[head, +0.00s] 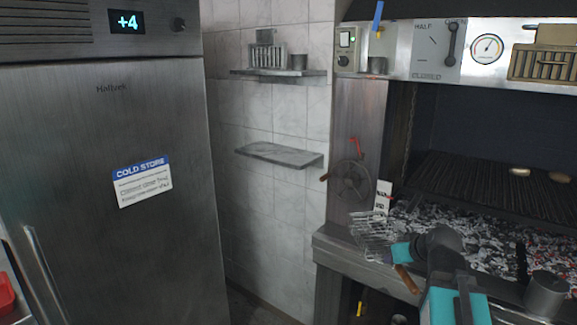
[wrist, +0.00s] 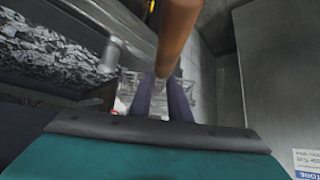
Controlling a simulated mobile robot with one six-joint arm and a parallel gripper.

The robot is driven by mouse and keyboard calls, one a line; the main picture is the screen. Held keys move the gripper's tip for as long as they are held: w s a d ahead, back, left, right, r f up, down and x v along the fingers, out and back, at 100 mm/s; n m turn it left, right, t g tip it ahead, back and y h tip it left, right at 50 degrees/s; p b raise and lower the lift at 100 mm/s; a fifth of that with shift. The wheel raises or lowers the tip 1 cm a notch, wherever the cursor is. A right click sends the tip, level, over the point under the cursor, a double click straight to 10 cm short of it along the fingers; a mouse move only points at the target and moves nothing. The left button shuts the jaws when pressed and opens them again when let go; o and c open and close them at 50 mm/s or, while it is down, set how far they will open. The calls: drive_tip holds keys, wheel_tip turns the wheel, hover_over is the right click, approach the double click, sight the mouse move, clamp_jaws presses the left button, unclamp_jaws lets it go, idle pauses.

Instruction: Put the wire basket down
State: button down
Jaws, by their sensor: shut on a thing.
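The wire basket (head: 374,232) is a small metal wire cage with a brown wooden handle (head: 406,279). In the head view it shows at the left end of the grill, over the front ledge (head: 345,258). I cannot tell whether it touches the ledge. My gripper (head: 392,256) is shut on the basket by its handle. In the wrist view the handle (wrist: 178,32) runs up from between my gripper's fingers (wrist: 169,84). Parts of the wire mesh (wrist: 134,90) show behind the fingers, which hide the rest.
Glowing coals (head: 470,235) lie right of the basket, under a dark grate (head: 490,185) with a few food pieces. A metal cup (head: 546,292) stands at the lower right. A handwheel (head: 351,180) is on the grill's side. Two wall shelves (head: 280,155) and a cold store (head: 100,220) are left.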

drive_tip(key=w+a+f, duration=0.1)
drive_tip(key=w+a, duration=0.1)
drive_tip(key=a, duration=0.5)
drive_tip(key=w+a+f+m+h, duration=0.1)
drive_tip(key=w+a, duration=0.2)
drive_tip(key=a, duration=0.4)
drive_tip(key=shift+f, duration=0.2)
drive_tip(key=shift+s, duration=0.1)
idle(0.3)
